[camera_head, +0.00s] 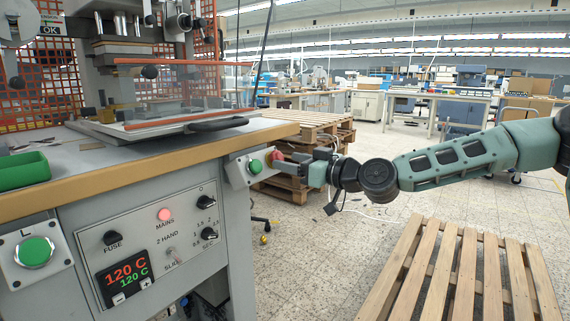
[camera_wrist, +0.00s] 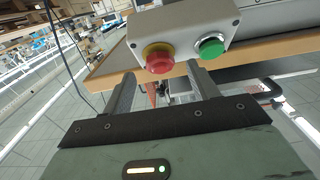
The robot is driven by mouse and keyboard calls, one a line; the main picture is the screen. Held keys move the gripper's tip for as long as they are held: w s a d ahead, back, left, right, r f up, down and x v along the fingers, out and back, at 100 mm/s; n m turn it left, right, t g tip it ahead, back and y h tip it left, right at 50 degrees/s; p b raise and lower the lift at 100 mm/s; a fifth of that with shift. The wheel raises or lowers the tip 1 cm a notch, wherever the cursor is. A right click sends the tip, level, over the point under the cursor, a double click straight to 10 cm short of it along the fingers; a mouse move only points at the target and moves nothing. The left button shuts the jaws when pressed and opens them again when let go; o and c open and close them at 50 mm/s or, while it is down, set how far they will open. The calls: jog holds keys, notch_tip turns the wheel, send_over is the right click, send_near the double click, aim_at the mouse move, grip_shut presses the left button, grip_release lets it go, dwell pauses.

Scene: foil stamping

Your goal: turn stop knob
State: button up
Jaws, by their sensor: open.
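The stop knob (camera_wrist: 159,60) is a red mushroom button with a yellow collar on a grey control box (camera_wrist: 205,22). A green button (camera_wrist: 211,46) sits beside it on the same box. In the head view the red knob (camera_head: 275,156) and green button (camera_head: 255,166) are on the box at the table's right corner. My gripper (camera_head: 285,160) is at the knob from the right; in the wrist view my gripper (camera_wrist: 160,82) is open, with its two fingers apart and the knob just beyond, between the tips. Whether a finger touches the knob cannot be told.
The stamping machine's bench (camera_head: 140,163) with its wooden edge fills the left. Its front panel (camera_head: 150,240) has knobs and a 120 C display. A green tray (camera_head: 22,170) lies on top.

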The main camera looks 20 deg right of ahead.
jog(key=shift+x, duration=1.3)
jog(key=c, duration=1)
